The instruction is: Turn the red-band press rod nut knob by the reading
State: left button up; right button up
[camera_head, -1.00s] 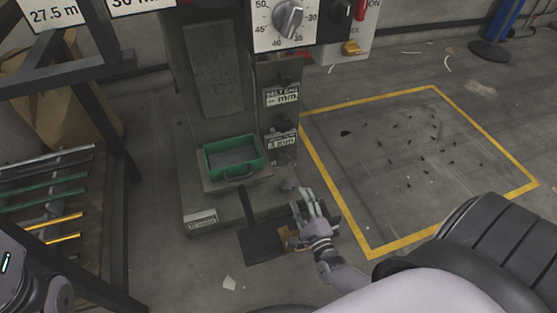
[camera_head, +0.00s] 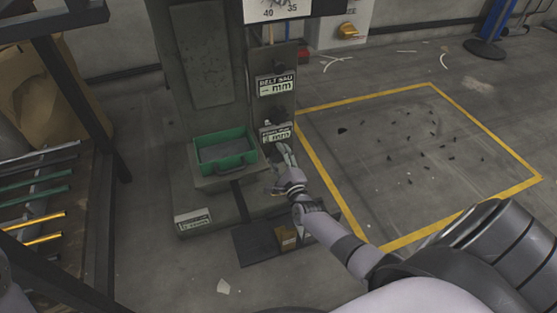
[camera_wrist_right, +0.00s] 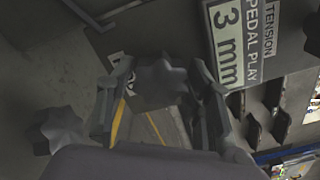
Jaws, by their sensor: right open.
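The grey press (camera_head: 205,85) stands left of centre in the head view, with dark knobs (camera_head: 280,113) along its right column. My right gripper (camera_head: 284,152) is low beside this column, near the lower label. In the right wrist view my right gripper (camera_wrist_right: 158,105) is open, its fingers either side of a dark lobed knob (camera_wrist_right: 160,82); I cannot tell whether they touch it. A second lobed knob (camera_wrist_right: 55,128) shows at left. A label (camera_wrist_right: 228,45) there reads "PEDAL PLAY 3 mm". I see no red band on either knob. My left gripper is out of view.
A green tray (camera_head: 225,165) sits on the press base. A black pedal plate (camera_head: 258,240) with a yellowish block (camera_head: 286,236) lies on the floor in front. A rack of rods (camera_head: 40,200) stands at left. A yellow-taped floor area (camera_head: 400,150) is at right.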

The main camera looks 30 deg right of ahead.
jog(key=shift+w, duration=0.25)
jog(key=c, duration=0.9)
jog(key=shift+n, duration=0.4)
